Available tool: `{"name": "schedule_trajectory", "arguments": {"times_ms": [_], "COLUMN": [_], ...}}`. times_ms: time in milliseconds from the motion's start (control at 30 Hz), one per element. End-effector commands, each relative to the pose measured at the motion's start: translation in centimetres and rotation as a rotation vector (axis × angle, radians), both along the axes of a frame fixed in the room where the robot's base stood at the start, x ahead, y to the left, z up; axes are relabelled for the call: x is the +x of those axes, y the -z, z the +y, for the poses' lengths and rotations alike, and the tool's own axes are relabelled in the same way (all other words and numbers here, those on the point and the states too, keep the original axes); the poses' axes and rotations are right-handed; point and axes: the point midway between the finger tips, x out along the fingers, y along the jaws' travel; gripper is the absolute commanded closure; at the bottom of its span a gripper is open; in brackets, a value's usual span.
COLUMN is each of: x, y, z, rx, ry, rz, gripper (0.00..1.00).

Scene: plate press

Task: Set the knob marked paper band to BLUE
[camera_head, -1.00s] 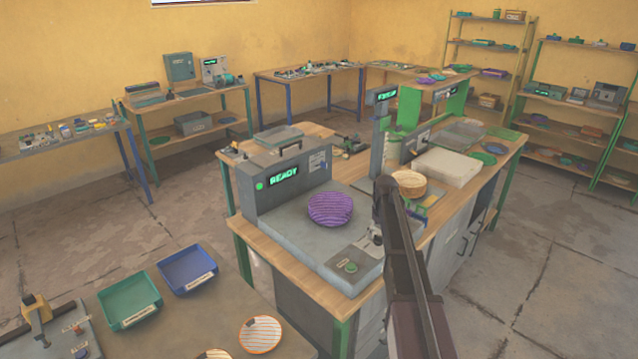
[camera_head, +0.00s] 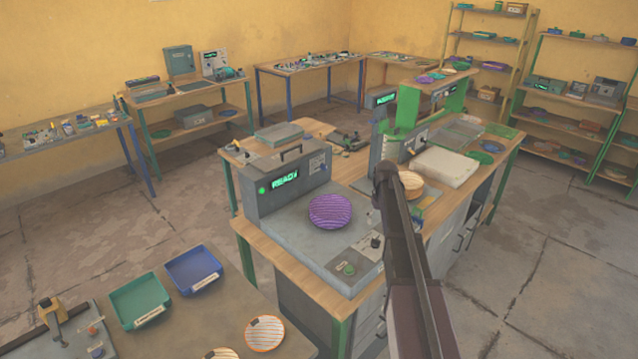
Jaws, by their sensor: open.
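A grey press (camera_head: 285,195) with a lit green READY display stands on the wooden bench. A purple striped plate (camera_head: 330,211) lies on its flat top. The press's front right corner holds a green button (camera_head: 349,269) and a small dark knob-like part (camera_head: 376,243). The labels are too small to read, so I cannot tell which control is marked paper band or where it points. My arm reaches up from the bottom right. My gripper (camera_head: 376,219) hangs at its far end above the press's right side, mostly hidden by the arm; its fingers are hard to make out.
A green tray (camera_head: 141,300) and a blue tray (camera_head: 193,270) sit on the near left table, with an orange striped plate (camera_head: 265,333). A yellow-handled fixture (camera_head: 50,308) stands at the lower left. A pale block (camera_head: 444,167) lies behind my arm.

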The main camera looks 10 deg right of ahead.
Motion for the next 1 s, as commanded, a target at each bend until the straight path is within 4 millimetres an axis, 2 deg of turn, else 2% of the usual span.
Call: {"name": "schedule_trajectory", "arguments": {"times_ms": [33, 200, 700, 1000], "x": [0.0, 0.0, 0.0, 1.8], "y": [-0.9, -2.3, -5.1, -3.0], "z": [0.0, 0.0, 0.0, -0.8], "rx": [0.0, 0.0, 0.0, -0.109], "ry": [0.0, 0.0, 0.0, -0.001], "rz": [0.0, 0.0, 0.0, -0.062], "gripper": [0.17, 0.17, 0.17, 0.17]}}
